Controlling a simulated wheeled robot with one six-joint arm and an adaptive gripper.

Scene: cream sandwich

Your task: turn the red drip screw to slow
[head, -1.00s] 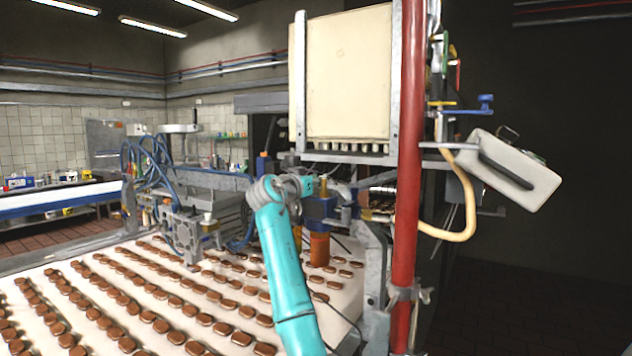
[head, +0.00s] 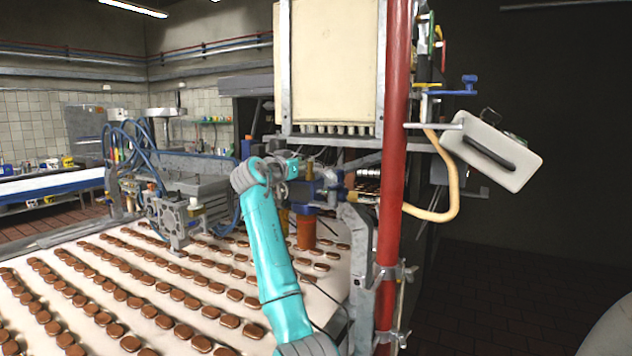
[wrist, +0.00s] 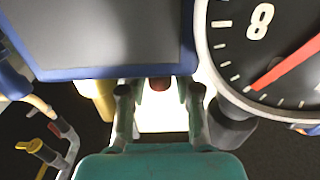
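In the wrist view, a small dark red piece (wrist: 160,84) shows just beyond my gripper (wrist: 160,100), under the edge of a blue-framed grey panel. It may be the drip screw, but most of it is hidden and its setting cannot be read. My gripper's two fingers stand apart on either side of a bright white area, with nothing visibly held. In the head view, my teal arm reaches toward the blue and orange fittings by the conveyor's right side. My gripper is hard to make out there.
A round gauge (wrist: 270,50) with a red needle is close on the right in the wrist view. The blue-framed panel (wrist: 100,35) lies ahead. A red pole (head: 393,180) stands right of my arm. A conveyor (head: 60,262) carries rows of brown biscuits.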

